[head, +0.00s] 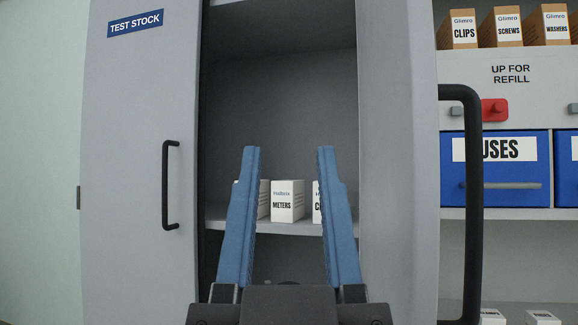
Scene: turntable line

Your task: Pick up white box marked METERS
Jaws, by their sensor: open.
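The white box marked METERS (287,201) stands upright on a shelf (270,226) inside the grey cabinet. My gripper (288,152) is open and empty, with its two blue fingers pointing toward the cabinet. In the picture, the METERS box shows in the gap between the fingers.
Another white box (264,200) is left of METERS, and one starting with C (316,203) is right; fingers partly hide both. The TEST STOCK door (125,130) is on the left. A black handle (473,200) and blue drawer (505,192) are on the right.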

